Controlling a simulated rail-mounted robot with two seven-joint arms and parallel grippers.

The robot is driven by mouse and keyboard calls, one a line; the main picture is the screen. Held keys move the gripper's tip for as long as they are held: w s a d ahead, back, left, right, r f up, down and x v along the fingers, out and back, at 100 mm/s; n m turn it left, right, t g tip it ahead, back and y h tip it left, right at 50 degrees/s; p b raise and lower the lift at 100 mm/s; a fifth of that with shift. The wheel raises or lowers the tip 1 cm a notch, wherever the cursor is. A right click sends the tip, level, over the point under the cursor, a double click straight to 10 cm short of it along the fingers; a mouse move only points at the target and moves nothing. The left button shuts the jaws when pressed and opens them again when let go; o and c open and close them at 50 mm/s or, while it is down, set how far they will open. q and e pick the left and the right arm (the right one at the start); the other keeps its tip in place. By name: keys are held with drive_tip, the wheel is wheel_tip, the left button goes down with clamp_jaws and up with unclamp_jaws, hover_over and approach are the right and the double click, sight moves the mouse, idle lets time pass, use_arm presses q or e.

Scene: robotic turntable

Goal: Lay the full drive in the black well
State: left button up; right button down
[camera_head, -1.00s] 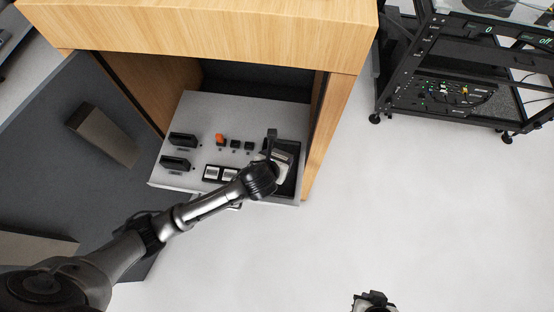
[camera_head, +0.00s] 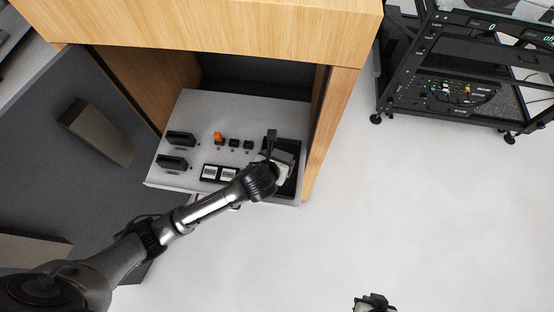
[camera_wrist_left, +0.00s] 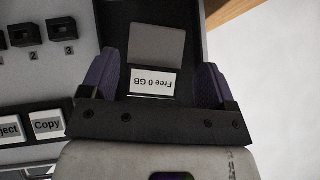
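The full drive (camera_wrist_left: 153,81), with a white label reading "Free 0 GB" upside down and a grey end part, shows in the left wrist view over the black well (camera_wrist_left: 190,20). The well (camera_head: 290,186) is at the right end of the grey panel in the head view. My left gripper (camera_wrist_left: 156,80) is over the well with its purple-padded fingers spread on both sides of the drive. Gaps show between the pads and the label; the drive's dark edges are hard to see. My right gripper (camera_head: 375,302) is only partly in view at the bottom edge.
The grey panel (camera_head: 200,110) sits inside a wooden cabinet (camera_head: 200,25). It carries black slots (camera_head: 172,162), small ports with an orange piece (camera_head: 218,137), and white buttons (camera_head: 219,173), one reading "Copy". A black rack (camera_head: 455,90) stands right; the floor between is clear.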

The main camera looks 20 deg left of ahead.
use_arm(q)
drive_tip(key=o, duration=0.3)
drive_tip(key=shift+p+v, duration=3.2)
drive_tip(key=shift+v, duration=3.75)
